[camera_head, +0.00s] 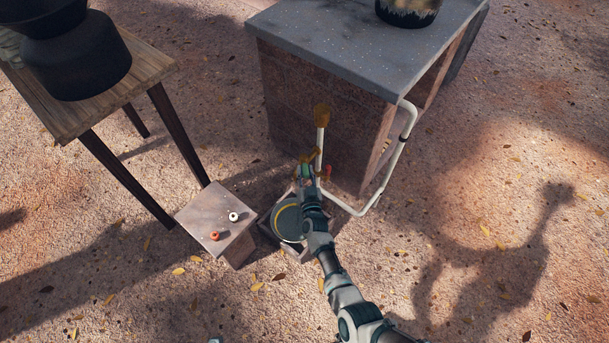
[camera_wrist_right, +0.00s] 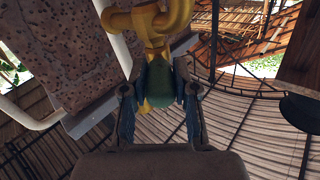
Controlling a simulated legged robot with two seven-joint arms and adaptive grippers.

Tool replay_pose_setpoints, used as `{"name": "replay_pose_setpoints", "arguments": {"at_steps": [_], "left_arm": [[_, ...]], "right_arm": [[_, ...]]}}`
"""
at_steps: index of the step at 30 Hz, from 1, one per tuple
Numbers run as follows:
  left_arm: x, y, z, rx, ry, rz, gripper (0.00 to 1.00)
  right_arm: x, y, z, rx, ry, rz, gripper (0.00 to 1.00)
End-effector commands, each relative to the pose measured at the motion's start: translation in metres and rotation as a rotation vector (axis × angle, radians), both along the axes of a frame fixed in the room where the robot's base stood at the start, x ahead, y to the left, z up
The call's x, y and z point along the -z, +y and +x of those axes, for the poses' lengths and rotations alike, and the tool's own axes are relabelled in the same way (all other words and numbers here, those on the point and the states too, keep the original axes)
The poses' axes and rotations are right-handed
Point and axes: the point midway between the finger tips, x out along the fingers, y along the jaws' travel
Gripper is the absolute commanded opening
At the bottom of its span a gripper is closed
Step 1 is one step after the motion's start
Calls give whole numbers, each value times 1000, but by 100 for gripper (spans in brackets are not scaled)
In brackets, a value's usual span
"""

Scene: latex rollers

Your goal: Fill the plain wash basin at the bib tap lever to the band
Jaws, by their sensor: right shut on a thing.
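The brass bib tap (camera_head: 312,155) stands on a white pipe by the brick counter; it also fills the upper middle of the wrist view (camera_wrist_right: 150,22). My right gripper (camera_head: 307,178) is at the tap, shut on its green lever (camera_wrist_right: 160,82), which shows between the fingers in the wrist view. The round wash basin (camera_head: 287,224) is below, dark grey-green inside with a yellow band. My forearm covers its right side. I cannot tell the water level or see a stream. My left gripper is not in view.
A red handle (camera_head: 327,171) is right of the tap. A low block (camera_head: 205,212) with two small fittings stands left of the basin. A wooden table (camera_head: 145,62) holds black vessels (camera_head: 85,60). The stone-topped counter (camera_head: 330,45) stands behind. Ground at right is clear.

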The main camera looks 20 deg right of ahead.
Motion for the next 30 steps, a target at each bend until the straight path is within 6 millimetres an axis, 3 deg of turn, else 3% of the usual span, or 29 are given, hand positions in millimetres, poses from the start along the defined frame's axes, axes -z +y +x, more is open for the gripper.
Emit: {"name": "replay_pose_setpoints", "arguments": {"at_steps": [9, 10, 12, 13, 23, 30], "left_arm": [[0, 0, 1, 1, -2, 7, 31], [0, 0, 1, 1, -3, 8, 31], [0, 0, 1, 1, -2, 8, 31], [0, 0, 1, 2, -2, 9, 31], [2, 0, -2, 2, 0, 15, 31], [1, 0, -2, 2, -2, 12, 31]], "right_arm": [[-2, 9, 2, -14, 1, -2, 0], [-2, 9, 2, -14, 2, -1, 36], [-2, 8, 2, -13, 1, -1, 54], [-2, 8, 2, -12, 1, -2, 56], [-2, 4, -1, -6, -2, -1, 56], [-1, 12, -31, -4, -1, -2, 56]]}}
